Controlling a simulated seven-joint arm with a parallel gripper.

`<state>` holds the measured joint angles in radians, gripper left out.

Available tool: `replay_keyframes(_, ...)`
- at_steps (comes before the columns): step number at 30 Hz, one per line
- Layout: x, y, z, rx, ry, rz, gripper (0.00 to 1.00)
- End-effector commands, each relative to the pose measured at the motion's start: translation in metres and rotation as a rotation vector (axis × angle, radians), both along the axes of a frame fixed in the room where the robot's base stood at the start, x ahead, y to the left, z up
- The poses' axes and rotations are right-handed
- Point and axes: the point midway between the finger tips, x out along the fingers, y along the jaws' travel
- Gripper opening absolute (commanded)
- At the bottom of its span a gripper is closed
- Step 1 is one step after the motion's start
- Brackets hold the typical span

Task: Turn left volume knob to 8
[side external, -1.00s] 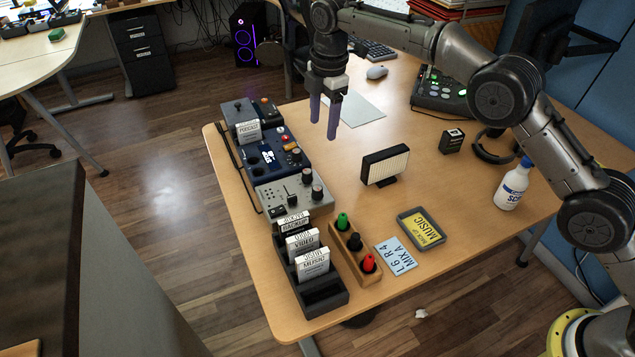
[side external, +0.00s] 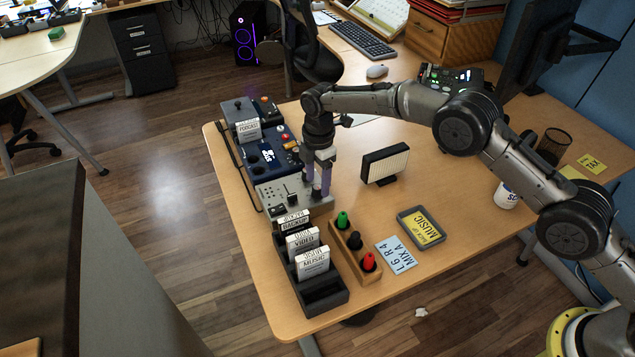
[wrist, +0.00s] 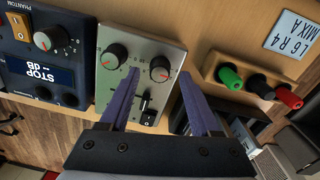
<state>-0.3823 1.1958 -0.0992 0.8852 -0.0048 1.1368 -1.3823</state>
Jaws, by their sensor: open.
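The grey mixer panel (side external: 278,193) lies on the desk, partly hidden by my gripper in the side view. One knob (wrist: 159,68), on the side nearer the coloured plugs, sits between my fingertips. The other knob (wrist: 115,55) is left of my fingers. My gripper (wrist: 158,74) is open, with one purple finger either side of the first knob; contact is not visible. In the side view my gripper (side external: 317,188) points down over the panel's right edge. Dial readings are too small to tell.
A card reading "L 6 R 4 MIX A" (side external: 396,254) lies near a wooden block (side external: 341,248) with green, black and red plugs. A rack of labelled cards (side external: 320,297) stands in front of the panel. A blue device (side external: 262,156) adjoins it; a light panel (side external: 385,162) stands right.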

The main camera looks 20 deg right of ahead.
Motion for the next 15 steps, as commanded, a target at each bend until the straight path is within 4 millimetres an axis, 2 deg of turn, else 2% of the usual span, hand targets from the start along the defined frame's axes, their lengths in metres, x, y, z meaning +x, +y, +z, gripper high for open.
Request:
replay_keyframes(6,0.0002,-0.0001,-0.0126,0.0,0.0,0.0,0.64)
replay_keyframes(14,0.0002,0.0,-0.0133,0.0,0.0,0.0,0.64)
replay_keyframes(15,0.0002,0.0,-0.0132,0.0,0.0,0.0,0.56)
